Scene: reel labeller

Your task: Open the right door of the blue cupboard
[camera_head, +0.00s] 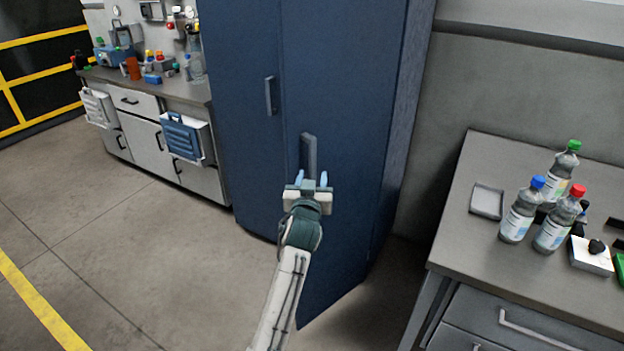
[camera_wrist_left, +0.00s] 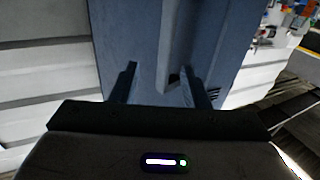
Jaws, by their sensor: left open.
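The blue cupboard (camera_head: 240,150) stands in the middle of the head view. Its right door (camera_head: 350,110) stands partly open, its lower free edge jutting toward me past the left door. The right door's upright handle (camera_head: 309,152) is grey-blue. My left gripper (camera_head: 311,182) is open, with its pale blue fingertips just below and in front of this handle, and no grip on it shows. In the left wrist view the two dark fingers (camera_wrist_left: 160,88) point at the blue door surface (camera_wrist_left: 150,40), apart from each other. My right gripper is out of view.
A grey table (camera_head: 480,250) with several bottles (camera_head: 518,212) and a small tray (camera_head: 487,201) stands at the right. A workbench (camera_head: 150,110) with bottles and boxes is at the left behind. The floor (camera_head: 150,260) left of my arm is clear.

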